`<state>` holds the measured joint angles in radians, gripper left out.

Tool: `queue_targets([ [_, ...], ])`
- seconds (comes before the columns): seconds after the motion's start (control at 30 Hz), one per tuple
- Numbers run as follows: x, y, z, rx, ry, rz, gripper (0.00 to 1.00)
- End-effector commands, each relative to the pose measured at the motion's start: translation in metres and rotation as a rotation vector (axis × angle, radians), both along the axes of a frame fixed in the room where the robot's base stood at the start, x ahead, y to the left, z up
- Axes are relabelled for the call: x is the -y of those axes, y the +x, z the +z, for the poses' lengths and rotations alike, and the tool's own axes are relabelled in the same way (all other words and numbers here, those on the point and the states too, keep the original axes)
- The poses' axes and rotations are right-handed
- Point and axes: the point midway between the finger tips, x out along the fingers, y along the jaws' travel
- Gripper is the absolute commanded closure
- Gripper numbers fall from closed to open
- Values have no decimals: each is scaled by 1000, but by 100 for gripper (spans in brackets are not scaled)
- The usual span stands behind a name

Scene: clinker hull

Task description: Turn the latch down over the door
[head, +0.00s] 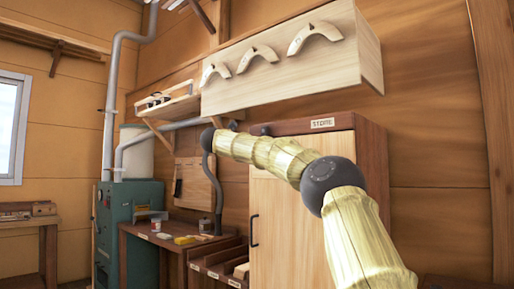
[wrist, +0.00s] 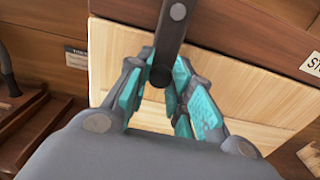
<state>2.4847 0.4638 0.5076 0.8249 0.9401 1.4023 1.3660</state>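The latch (wrist: 172,40) is a dark bar with a round pivot near the top of the wrist view and a rounded knob at its lower end. It lies in front of the pale wooden door (wrist: 262,90), which also shows in the head view (head: 285,235). My gripper (wrist: 167,68) has its teal-padded fingers on both sides of the latch's knob end, seemingly pressed against it. In the head view my arm reaches across the cabinet front to its upper left, and the latch and fingers cannot be made out there.
The brown cabinet (head: 371,160) carries a STORE label (head: 323,123), and its door has a black handle (head: 254,230). A pale wooden box shelf (head: 300,80) with curved pieces overhangs it. A workbench (head: 140,232) and green stove (head: 125,215) stand left.

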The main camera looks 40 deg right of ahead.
Motion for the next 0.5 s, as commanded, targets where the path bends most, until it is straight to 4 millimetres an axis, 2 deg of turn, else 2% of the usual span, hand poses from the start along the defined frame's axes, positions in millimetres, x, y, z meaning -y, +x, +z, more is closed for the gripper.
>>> queue_targets([
  [0.03, 0, 1, -2, -2, 0, 1, 65],
  [0.1, 0, 1, -1, -2, 0, 1, 56],
  [0.5, -5, 0, 1, -1, -2, 2, 56],
])
